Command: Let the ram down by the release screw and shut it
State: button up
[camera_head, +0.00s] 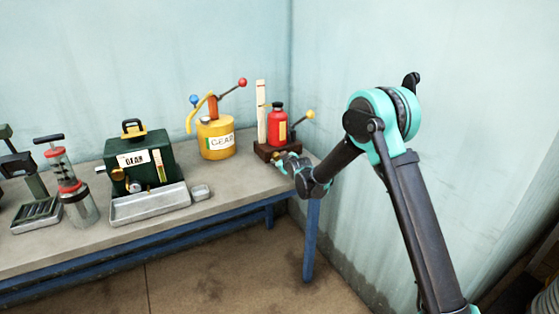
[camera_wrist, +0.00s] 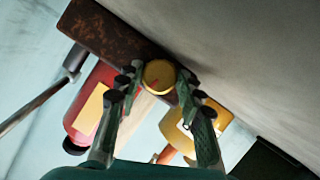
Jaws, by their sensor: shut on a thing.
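The jack stands at the right end of the bench, with a red body (camera_head: 277,125) on a dark brown base (camera_head: 264,151). A lever with a yellow ball (camera_head: 311,115) sticks out to its right. In the wrist view the red body (camera_wrist: 88,108) and rusty base (camera_wrist: 105,32) are at the left. The round brass release screw knob (camera_wrist: 158,75), with a small red mark, sits between the fingertips of my gripper (camera_wrist: 158,82). My gripper (camera_head: 288,164) is shut on this knob at the front of the base. The ram itself is not clearly seen.
A pale upright scale (camera_head: 261,108) stands beside the jack. The wall is close on the right.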

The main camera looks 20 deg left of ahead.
dwell(0.4)
jog(key=o, duration=1.2)
jog(key=shift+c, duration=0.2)
jog(key=v, duration=1.2)
jog(key=shift+s, duration=0.1)
